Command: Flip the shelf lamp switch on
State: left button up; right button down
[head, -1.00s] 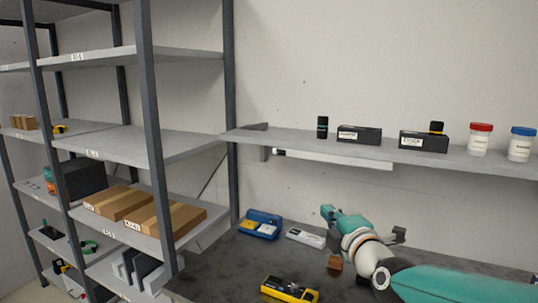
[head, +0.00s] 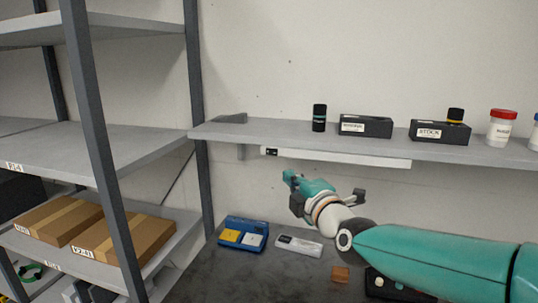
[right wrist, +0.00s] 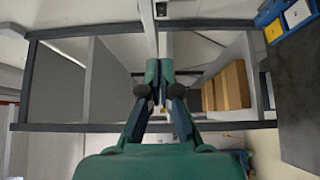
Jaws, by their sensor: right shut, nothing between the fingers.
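The shelf lamp (head: 340,158) is a long white bar under the wall shelf. Its small black switch (head: 270,152) sits at the bar's left end; which way it is flipped is too small to tell. My right gripper (head: 290,180) is shut and empty, below and slightly right of the switch, apart from it in the picture. In the right wrist view, the shut fingers (right wrist: 160,78) point up the picture, with a white bar (right wrist: 149,28) and a small black part (right wrist: 161,9) beyond them. My left gripper is not in view.
The wall shelf (head: 235,131) above holds a black canister (head: 319,118), black boxes (head: 366,127) and lidded jars (head: 501,128). A blue case (head: 243,234) and a white device (head: 299,245) lie on the dark bench (head: 250,275). A rack post (head: 197,110) stands left.

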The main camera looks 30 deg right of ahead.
jog(key=w, duration=0.1)
jog(key=p, duration=0.3)
send_near(272, 153)
jog(key=w+a, duration=0.2)
jog(key=w, duration=0.2)
jog(key=shift+w+d+r+p, duration=0.1)
jog(key=shift+w+d+p, duration=0.25)
jog(key=shift+d, duration=0.2)
jog(key=shift+w+d+r+p, duration=0.1)
jog(key=shift+w+d+p, duration=0.1)
jog(key=shift+w+d, duration=0.3)
jog(key=shift+w+d+f, duration=0.1)
jog(key=shift+w+d, duration=0.1)
jog(key=shift+d, duration=0.35)
jog(key=shift+d, duration=0.1)
